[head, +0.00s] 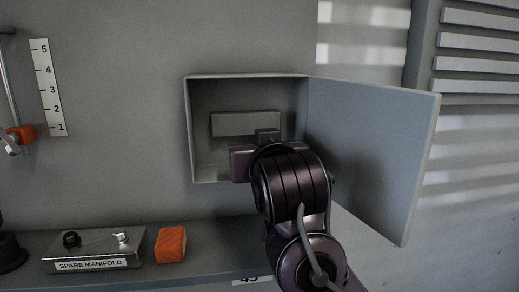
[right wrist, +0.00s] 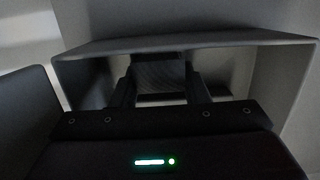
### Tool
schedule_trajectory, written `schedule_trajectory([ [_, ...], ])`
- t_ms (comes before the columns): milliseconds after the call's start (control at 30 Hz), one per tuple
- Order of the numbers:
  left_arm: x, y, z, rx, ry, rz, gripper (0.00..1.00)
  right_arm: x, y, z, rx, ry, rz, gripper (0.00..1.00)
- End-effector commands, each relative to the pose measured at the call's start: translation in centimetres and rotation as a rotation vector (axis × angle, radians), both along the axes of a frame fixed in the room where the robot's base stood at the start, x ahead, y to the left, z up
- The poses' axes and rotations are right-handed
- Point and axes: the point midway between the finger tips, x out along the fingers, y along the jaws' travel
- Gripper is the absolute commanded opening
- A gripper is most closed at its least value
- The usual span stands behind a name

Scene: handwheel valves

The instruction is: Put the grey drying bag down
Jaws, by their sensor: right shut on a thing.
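The grey drying bag (right wrist: 160,74) shows in the right wrist view as a dark grey, textured block between the two fingers of my right gripper (right wrist: 160,90). The gripper is shut on it. In the head view my right gripper (head: 262,142) is inside the open grey wall box (head: 200,174), near its back wall. My own wrist hides much of the bag there. I cannot tell whether the bag touches the box floor. My left gripper is not in view.
The box door (head: 375,155) stands open to the right, close beside my arm. A lighter grey bar (head: 228,124) lies at the back of the box. On the shelf below are a spare manifold (head: 95,250) and an orange block (head: 171,245). A numbered scale (head: 48,88) is on the left wall.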

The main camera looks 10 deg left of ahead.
Motion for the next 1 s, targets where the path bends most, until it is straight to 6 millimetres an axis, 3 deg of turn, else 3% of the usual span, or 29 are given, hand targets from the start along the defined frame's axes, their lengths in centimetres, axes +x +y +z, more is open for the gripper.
schedule_trajectory([
  [633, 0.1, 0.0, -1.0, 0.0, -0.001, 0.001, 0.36, 0.0, 0.0, -1.3, 0.0, 0.0, 0.0, 0.2],
  [667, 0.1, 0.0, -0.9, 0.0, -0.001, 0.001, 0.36, 0.0, 0.0, -1.1, 0.0, -0.001, 0.0, 0.45],
  [800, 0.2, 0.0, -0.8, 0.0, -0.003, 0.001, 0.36, 0.0, 0.0, -1.1, 0.0, 0.0, 0.0, 0.63],
  [1000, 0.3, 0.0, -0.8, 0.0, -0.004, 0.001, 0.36, 0.0, 0.0, -1.1, 0.0, 0.0, 0.0, 0.67],
])
